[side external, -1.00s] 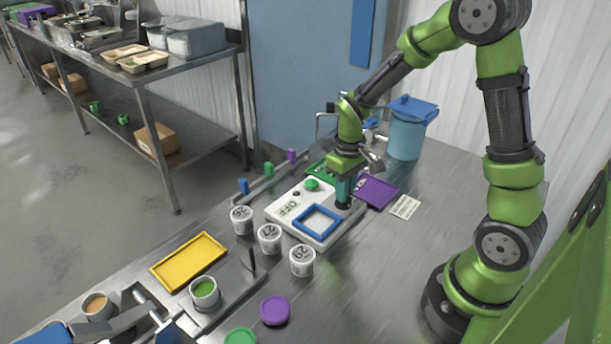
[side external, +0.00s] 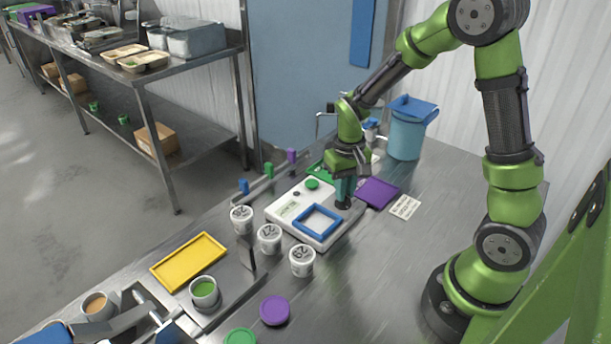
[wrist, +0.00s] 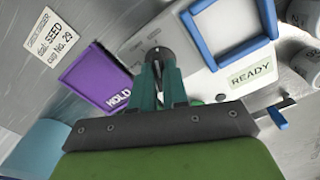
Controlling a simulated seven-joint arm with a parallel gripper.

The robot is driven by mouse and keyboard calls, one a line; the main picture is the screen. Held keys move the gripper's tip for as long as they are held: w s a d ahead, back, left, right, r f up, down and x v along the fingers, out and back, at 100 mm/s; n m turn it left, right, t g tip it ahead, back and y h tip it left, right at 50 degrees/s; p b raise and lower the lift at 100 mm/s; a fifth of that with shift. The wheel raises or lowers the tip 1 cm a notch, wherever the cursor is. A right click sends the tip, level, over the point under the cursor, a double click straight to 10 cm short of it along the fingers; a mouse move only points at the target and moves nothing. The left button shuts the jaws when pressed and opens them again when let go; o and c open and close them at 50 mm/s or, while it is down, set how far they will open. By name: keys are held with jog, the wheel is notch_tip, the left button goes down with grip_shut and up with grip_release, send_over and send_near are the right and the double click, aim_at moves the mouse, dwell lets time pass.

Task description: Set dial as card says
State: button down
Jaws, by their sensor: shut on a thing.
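The fingers also show in the wrist view (wrist: 158,75). The card (side external: 405,207) lies on the table; in the wrist view (wrist: 52,45) it reads dial SEED, cup No. 29.
A purple HOLD tray (side external: 377,192) lies between the machine and the card. Several white numbered cups, one of them (side external: 302,261) near the machine's front, stand close by. A yellow tray (side external: 188,262), a purple lid (side external: 275,311) and a teal bin (side external: 406,135) are farther off.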

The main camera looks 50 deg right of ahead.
jog(key=c, duration=1.1)
grip_release()
jog(key=shift+c, duration=0.2)
jog(key=shift+r, duration=0.1)
notch_tip(320, 180, up, 17)
jog(key=s+a+r+n+t+y, duration=0.1)
jog(key=s+a+r+t+y, duration=0.1)
jog(key=s+a+t, duration=0.5)
jog(key=s+a, duration=0.3)
jog(key=shift+r, duration=0.15)
